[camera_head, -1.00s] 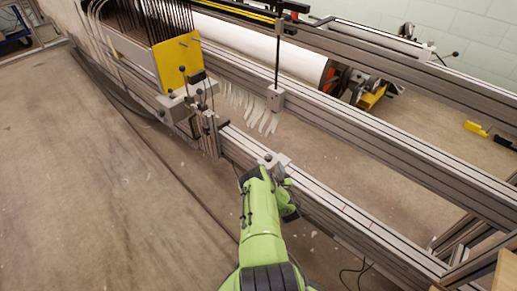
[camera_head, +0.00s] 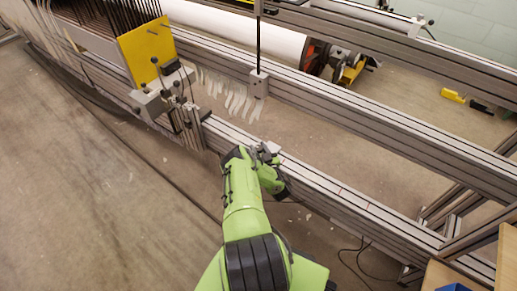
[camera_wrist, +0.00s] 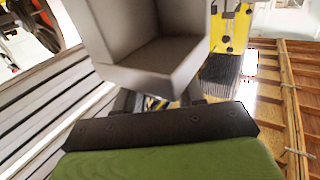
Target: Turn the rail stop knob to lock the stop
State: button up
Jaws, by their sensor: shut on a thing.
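The rail stop, a small grey block (camera_head: 268,150), sits on the front aluminium rail (camera_head: 335,192) in the head view. In the wrist view its grey body (camera_wrist: 150,60) fills the top middle, close in front of my gripper (camera_wrist: 157,102). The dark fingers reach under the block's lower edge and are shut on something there. It is most likely the stop knob, but the knob is hidden behind the block and the gripper body. In the head view my green arm bends up to the stop's near side, and its wrist hides the fingertips.
A yellow plate (camera_head: 146,50) and a carriage with black-knobbed levers stand on the rail to the left. A white roller (camera_head: 250,30) and a second rail lie behind. Cables lie on the floor at lower right. Open floor (camera_head: 90,200) spreads at left.

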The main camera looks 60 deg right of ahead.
jog(key=shift+c, duration=1.1)
jog(key=shift+m+g+h, duration=0.3)
jog(key=shift+h, duration=0.1)
jog(key=m+g+h, duration=0.2)
jog(key=g, duration=0.1)
jog(key=m+g+h, duration=0.2)
jog(key=m+g, duration=0.1)
jog(key=g, duration=0.1)
jog(key=shift+s+m+h, duration=0.1)
jog(key=shift+m+h, duration=0.2)
jog(key=m+g, duration=0.2)
jog(key=g, duration=0.1)
jog(key=m+g+p, duration=0.1)
jog(key=m+g, duration=0.1)
jog(key=g, duration=0.2)
jog(key=shift+h, duration=0.4)
jog(key=shift+m+g+y+b, duration=0.45)
jog(key=shift+m+g, duration=1.25)
jog(key=shift+g, duration=1)
jog(key=shift+w, duration=0.2)
